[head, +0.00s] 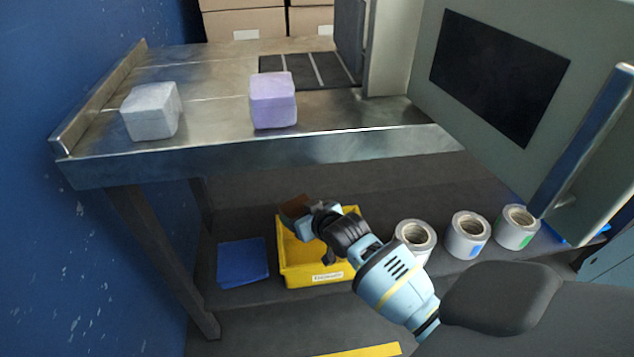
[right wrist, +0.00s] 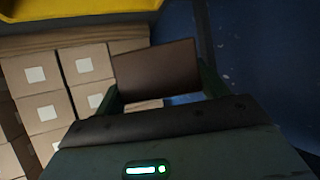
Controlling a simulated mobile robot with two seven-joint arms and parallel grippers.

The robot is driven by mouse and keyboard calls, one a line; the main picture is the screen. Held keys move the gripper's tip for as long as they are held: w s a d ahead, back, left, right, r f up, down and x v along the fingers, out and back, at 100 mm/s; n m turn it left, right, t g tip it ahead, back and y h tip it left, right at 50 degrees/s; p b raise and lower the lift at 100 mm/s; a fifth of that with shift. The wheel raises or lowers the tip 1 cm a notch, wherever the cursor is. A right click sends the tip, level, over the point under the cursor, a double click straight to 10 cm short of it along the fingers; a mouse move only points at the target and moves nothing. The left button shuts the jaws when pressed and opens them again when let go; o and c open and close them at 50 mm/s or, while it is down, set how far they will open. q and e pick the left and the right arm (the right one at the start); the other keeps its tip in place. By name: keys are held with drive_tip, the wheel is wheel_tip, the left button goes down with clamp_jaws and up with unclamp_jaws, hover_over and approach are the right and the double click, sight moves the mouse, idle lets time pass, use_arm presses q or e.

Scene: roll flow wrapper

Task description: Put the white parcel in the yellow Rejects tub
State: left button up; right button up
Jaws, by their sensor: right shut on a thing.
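A pale grey-white parcel (head: 151,110) sits on the left part of the steel table. The yellow tub (head: 298,277) stands on the lower level below the table's front edge, with a label on its front too small to read surely. My right gripper (head: 308,211) is over the tub's back part in the head view, shut on a brown block (head: 294,206). The brown block also shows between the fingers in the right wrist view (right wrist: 157,70). The gripper hides part of the tub's inside. My left gripper is not in view.
A lilac parcel (head: 273,101) stands on the steel table (head: 215,152), right of the white one. Several film rolls (head: 467,235) stand right of the tub. A blue sheet-like thing (head: 243,262) lies left of it. The grey machine (head: 470,90) closes the right side.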

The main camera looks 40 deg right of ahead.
use_arm(q)
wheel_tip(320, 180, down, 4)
drive_tip(key=b, duration=0.3)
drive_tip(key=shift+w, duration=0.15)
use_arm(e)
drive_tip(key=w+d+f+h, duration=0.1)
drive_tip(key=w+d+f, duration=0.1)
drive_tip(key=d+f, duration=0.3)
drive_tip(key=shift+d+m, duration=0.15)
drive_tip(key=shift+m, duration=0.25)
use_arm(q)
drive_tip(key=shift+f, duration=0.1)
use_arm(e)
drive_tip(key=shift+f, duration=0.2)
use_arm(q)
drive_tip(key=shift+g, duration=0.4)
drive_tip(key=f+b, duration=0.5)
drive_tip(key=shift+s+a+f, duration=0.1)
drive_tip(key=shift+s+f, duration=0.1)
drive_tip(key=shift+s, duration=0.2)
use_arm(e)
wheel_tip(320, 180, down, 10)
drive_tip(key=shift+r, duration=0.15)
